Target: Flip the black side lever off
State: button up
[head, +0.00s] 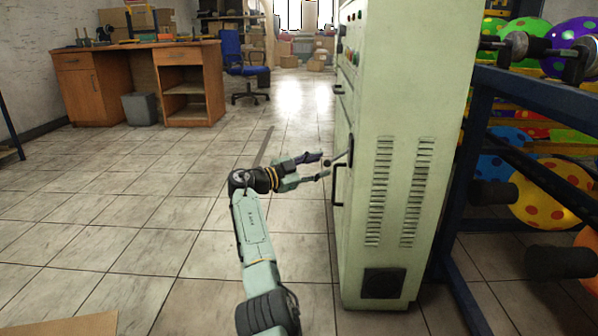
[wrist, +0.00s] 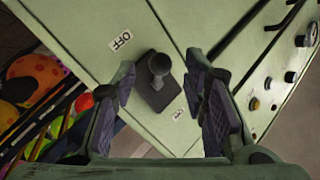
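The black side lever (wrist: 160,72) is a short rod with a round knob on a dark base plate. It sits on the pale green cabinet (wrist: 75,15). A white label reading OFF (wrist: 121,40) is at the upper left of the lever, and a second small label (wrist: 178,113) lies below right of it, too small to read. My gripper (wrist: 161,80) is open, with a dark-padded finger on each side of the lever and visible gaps. In the head view, my gripper (head: 325,165) reaches the cabinet's left side, where the lever (head: 341,158) sticks out.
The cabinet (head: 400,110) stands just right of my arm, with dark handles (head: 338,185) and buttons (head: 350,50) on its left face. Tiled floor (head: 120,210) is clear on the left, before a wooden desk (head: 187,80).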

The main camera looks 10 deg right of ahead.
jog(key=v, duration=0.8)
jog(key=shift+a, duration=0.25)
jog(key=shift+r, duration=0.1)
